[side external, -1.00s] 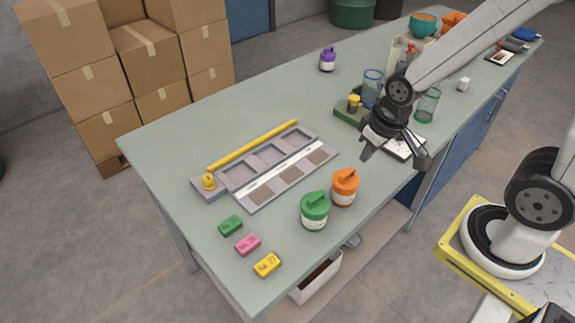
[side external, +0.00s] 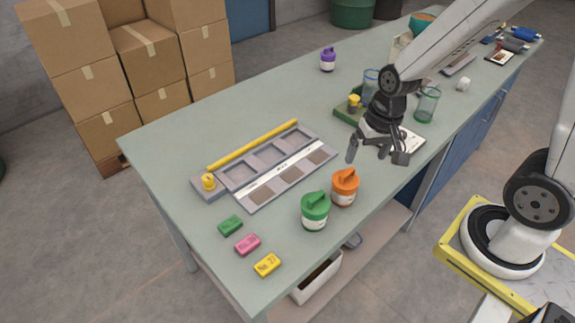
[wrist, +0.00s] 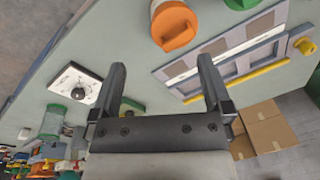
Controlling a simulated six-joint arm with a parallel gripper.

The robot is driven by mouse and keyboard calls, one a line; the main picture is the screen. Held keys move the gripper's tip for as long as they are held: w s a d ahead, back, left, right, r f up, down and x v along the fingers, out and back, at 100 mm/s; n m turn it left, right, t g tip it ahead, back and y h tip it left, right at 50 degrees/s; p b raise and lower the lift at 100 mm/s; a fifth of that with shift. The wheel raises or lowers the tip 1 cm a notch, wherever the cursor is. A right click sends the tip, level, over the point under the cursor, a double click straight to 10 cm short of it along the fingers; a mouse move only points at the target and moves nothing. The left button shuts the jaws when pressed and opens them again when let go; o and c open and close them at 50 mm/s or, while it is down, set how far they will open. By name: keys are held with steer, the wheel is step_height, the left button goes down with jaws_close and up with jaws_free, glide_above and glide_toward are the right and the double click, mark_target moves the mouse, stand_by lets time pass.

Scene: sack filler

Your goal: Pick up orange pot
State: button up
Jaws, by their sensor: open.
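The orange pot (side external: 344,188) stands upright on the grey-green table near its front edge, with an orange lid and a pale label. It also shows in the wrist view (wrist: 174,26), ahead of my fingers at the top. My gripper (side external: 378,156) is open and empty, above and behind the pot in the side view, apart from it. In the wrist view the fingers of my gripper (wrist: 160,80) are spread with nothing between them.
A green pot (side external: 314,211) stands close beside the orange pot. A grey tray with compartments (side external: 240,198) lies to the left, with a yellow bar (side external: 253,145) behind. Green, pink and yellow blocks (side external: 267,264) lie at the front left. Glasses (side external: 427,106) stand behind my gripper.

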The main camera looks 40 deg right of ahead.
mark_target(350, 170)
steer(key=m, duration=0.2)
steer(key=w+f+m+y, duration=0.1)
steer(key=m, duration=0.2)
steer(key=m+g+y, duration=0.1)
steer(key=m, duration=0.1)
steer(key=shift+w+d+f, duration=0.15)
steer(key=shift+w+d, duration=0.05)
steer(key=shift+d, duration=0.2)
steer(key=m, duration=0.2)
steer(key=w+m+y, duration=0.1)
steer(key=m, duration=0.2)
steer(key=shift+w+d+f+m+y, duration=0.1)
steer(key=shift+w+f+m+y, duration=0.2)
steer(key=shift+y, duration=0.1)
steer(key=shift+x, duration=1.25)
steer(key=shift+s+f, duration=0.1)
steer(key=shift+f, duration=0.05)
steer(key=shift+x, duration=2.5)
steer(key=shift+s, duration=0.15)
